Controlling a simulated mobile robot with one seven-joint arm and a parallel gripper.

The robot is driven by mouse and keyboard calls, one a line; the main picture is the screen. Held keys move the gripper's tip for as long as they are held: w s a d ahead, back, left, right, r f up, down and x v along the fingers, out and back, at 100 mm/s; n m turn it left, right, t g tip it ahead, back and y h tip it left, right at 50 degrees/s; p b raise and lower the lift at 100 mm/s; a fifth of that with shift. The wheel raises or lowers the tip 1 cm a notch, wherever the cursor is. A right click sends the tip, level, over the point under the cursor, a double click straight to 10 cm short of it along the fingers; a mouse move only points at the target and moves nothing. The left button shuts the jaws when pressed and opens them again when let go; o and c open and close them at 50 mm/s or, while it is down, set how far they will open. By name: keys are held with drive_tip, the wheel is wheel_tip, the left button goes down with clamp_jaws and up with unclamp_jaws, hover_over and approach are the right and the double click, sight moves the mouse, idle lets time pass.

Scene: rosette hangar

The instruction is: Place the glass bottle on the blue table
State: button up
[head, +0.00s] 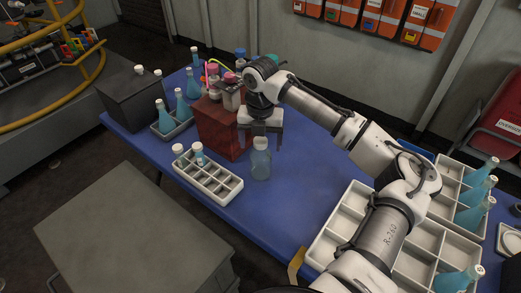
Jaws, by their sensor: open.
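A clear glass bottle (261,164) with pale blue-grey tones stands upright on the blue table (275,205), right of the small white rack. My gripper (259,142) is just above it, pointing down, with its two fingers spread at either side of the bottle's top. I cannot tell whether a finger touches the bottle. The gripper partly hides the bottle's neck and the wooden box behind.
A dark red wooden box (216,128) with bottles stands left of my gripper. A white rack (208,176) holds small bottles. Large white trays (335,228) with blue flasks fill the right side. A grey cabinet (130,235) stands in front. The table's middle is clear.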

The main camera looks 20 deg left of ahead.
wheel_tip(320, 180, up, 8)
drive_tip(key=shift+r+b, duration=0.25)
drive_tip(key=shift+b, duration=0.25)
